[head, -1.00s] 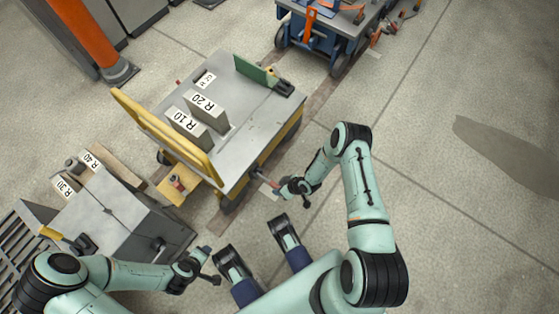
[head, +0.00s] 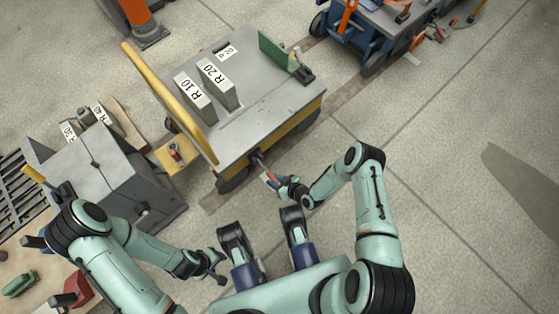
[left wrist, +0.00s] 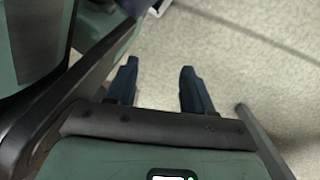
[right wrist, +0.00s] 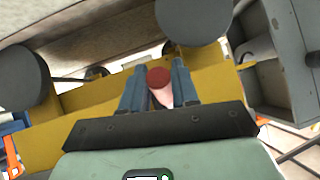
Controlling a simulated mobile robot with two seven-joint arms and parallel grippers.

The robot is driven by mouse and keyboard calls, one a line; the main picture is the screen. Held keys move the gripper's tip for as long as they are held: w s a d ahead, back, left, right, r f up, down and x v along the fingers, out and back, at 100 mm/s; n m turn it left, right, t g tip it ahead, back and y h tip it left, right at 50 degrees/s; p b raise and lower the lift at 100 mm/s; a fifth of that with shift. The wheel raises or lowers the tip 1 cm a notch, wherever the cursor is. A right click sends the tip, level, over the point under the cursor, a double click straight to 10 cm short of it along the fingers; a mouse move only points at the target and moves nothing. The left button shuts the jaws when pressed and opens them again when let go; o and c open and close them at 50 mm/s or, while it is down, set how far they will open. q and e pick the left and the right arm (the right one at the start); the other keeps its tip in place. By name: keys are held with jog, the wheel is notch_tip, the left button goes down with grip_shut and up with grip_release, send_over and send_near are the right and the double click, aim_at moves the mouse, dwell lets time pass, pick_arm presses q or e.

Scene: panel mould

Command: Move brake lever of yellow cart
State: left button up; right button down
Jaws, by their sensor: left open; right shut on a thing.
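The yellow cart (head: 238,105) has a grey top and stands ahead of me in the head view. Its brake lever (head: 267,175) sticks out from the near side, with a dark shaft and a red end. My right gripper (head: 283,185) is at the lever's outer end. In the right wrist view the red lever end (right wrist: 158,77) sits between the two fingers of my right gripper (right wrist: 160,92), which is shut on it. The yellow cart frame (right wrist: 215,75) is behind it. My left gripper (left wrist: 160,85) is open and empty above the floor; it also shows in the head view (head: 219,268).
Blocks labelled R 10 (head: 194,96) and R 20 (head: 217,84) stand on the cart. A grey bench-like unit (head: 100,165) is at the left. A blue cart (head: 370,30) is at the top right. The floor at the right (head: 450,180) is clear.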

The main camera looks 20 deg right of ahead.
jog(key=shift+w+a+f, duration=0.1)
jog(key=shift+f, duration=0.2)
pick_arm(q)
jog(key=s, duration=0.1)
jog(key=s+f, duration=0.1)
jog(key=shift+s+a+g+b, duration=0.1)
jog(key=shift+s+g+b, duration=0.25)
jog(key=shift+g, duration=0.05)
pick_arm(e)
jog(key=shift+w+a+f+t+y, duration=0.1)
jog(key=shift+w+f+t+y, duration=0.15)
jog(key=shift+t, duration=0.25)
pick_arm(q)
jog(key=shift+s, duration=0.15)
pick_arm(e)
jog(key=c, duration=0.9)
grip_release()
jog(key=shift+s, duration=0.1)
